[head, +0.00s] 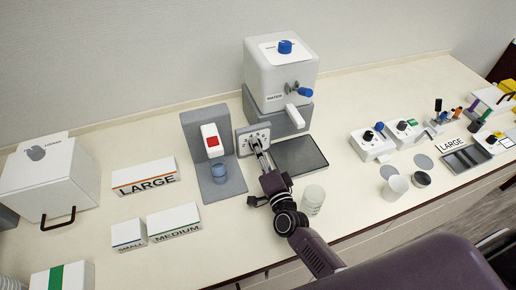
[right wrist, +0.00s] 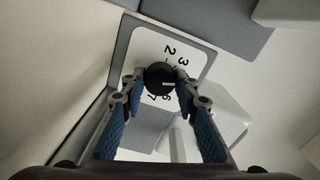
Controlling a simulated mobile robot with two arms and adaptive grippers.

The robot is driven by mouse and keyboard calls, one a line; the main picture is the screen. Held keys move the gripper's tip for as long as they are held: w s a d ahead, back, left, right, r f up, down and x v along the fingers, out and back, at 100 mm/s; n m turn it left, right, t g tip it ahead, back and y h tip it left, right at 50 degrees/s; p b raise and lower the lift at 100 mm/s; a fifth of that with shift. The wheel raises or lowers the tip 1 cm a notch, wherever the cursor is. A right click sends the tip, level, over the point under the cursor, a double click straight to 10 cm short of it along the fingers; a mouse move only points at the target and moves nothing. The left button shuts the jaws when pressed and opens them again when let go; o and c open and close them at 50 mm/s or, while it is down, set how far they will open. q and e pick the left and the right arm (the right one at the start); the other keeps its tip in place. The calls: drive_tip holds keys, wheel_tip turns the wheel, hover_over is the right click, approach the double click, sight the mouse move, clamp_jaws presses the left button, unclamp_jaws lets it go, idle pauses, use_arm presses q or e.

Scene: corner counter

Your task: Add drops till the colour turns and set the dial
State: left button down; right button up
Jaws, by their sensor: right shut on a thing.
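A dial panel (head: 244,143) with printed numbers stands on the counter between the dropper stand and the black tray. In the right wrist view, the black dial knob (right wrist: 158,76) sits on this plate (right wrist: 137,50), and its white mark points to the right. Numbers 2, 3, 6 and 7 show; others are hidden. My right gripper (head: 259,146) is shut on the knob, with a finger on each side. The dropper stand (head: 198,128) has a white head with a red button (head: 212,141). My left gripper is out of view.
A white water dispenser (head: 280,72) stands behind the black tray (head: 301,154). A pale jar (head: 313,198) stands close to my right forearm. LARGE (head: 146,180), SMALL and MEDIUM boxes are at left. Switch boxes (head: 371,144) and a white cup (head: 394,187) are at right.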

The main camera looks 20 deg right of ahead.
drive_tip(key=shift+f, duration=0.1)
drive_tip(key=o, duration=1.1)
drive_tip(key=shift+o, duration=0.2)
drive_tip(key=s, duration=1.2)
drive_tip(key=shift+d, duration=0.15)
